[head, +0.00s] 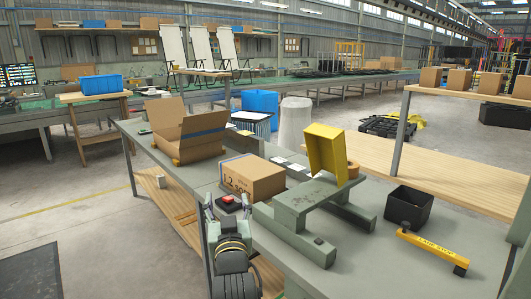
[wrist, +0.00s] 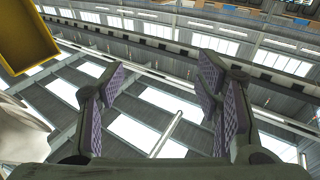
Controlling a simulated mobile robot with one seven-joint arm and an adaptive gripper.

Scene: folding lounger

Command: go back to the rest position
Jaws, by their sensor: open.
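My gripper (head: 227,203) is at the front edge of the grey workbench in the head view, fingers pointing up and away. In the wrist view my gripper (wrist: 160,100) has its two padded fingers wide apart with nothing between them.
Near my gripper are a red button box (head: 228,201), a closed cardboard box (head: 253,177) and a green-grey stand (head: 305,198) with a yellow bin (head: 325,150). An open carton (head: 185,133), a black bin (head: 409,206) and a yellow bar (head: 428,246) are also on the workbench (head: 370,262).

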